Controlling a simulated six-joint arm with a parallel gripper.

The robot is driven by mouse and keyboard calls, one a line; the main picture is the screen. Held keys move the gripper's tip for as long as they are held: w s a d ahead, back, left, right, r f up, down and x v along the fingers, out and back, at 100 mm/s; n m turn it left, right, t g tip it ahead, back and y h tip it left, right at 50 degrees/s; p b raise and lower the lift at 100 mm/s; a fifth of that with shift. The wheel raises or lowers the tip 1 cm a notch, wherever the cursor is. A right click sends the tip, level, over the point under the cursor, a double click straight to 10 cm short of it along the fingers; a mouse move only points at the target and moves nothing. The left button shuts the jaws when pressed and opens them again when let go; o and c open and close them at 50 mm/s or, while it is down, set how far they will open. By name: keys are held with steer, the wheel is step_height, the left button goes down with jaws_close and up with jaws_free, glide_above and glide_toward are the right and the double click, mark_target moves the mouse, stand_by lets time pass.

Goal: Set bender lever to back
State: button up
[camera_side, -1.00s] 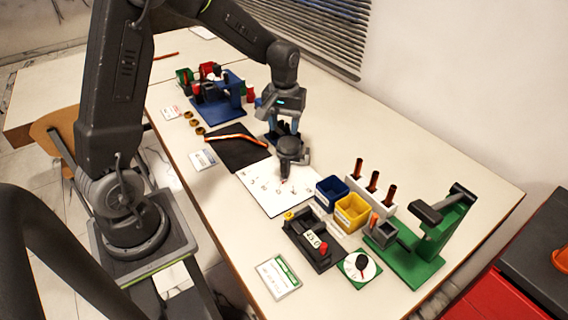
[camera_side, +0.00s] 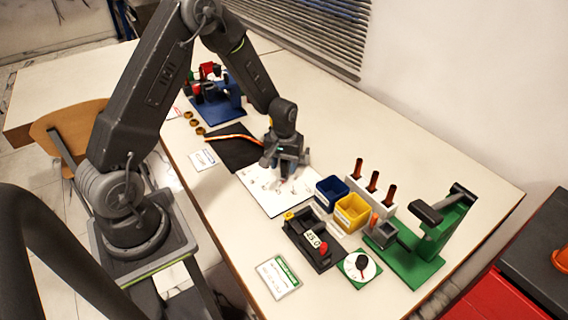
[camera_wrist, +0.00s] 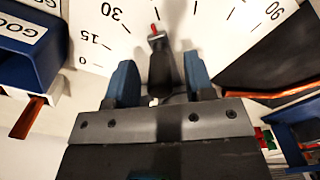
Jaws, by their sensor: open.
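The bender's dark lever (camera_wrist: 160,68), with a small red tip, shows in the wrist view between my gripper's two blue fingers. Its tip lies over the white angle sheet (camera_wrist: 185,25), past the 30 mark as counted from 0. The sheet also shows in the side view (camera_side: 277,205). My gripper (camera_side: 286,174) is low over the sheet's far end and hides most of the bender there. In the wrist view my gripper (camera_wrist: 159,75) is open, with a finger on each side of the lever; I cannot tell whether either touches it.
A blue bin (camera_side: 331,193) and a yellow bin (camera_side: 352,213) stand right of the sheet, before a white rack with brown rods. A black gauge box (camera_side: 302,247), dial (camera_side: 360,266) and green stand (camera_side: 418,268) are nearer. A black mat (camera_side: 228,155) with an orange-striped rod lies left.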

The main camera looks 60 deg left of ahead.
jaws_close()
stand_by(0.5)
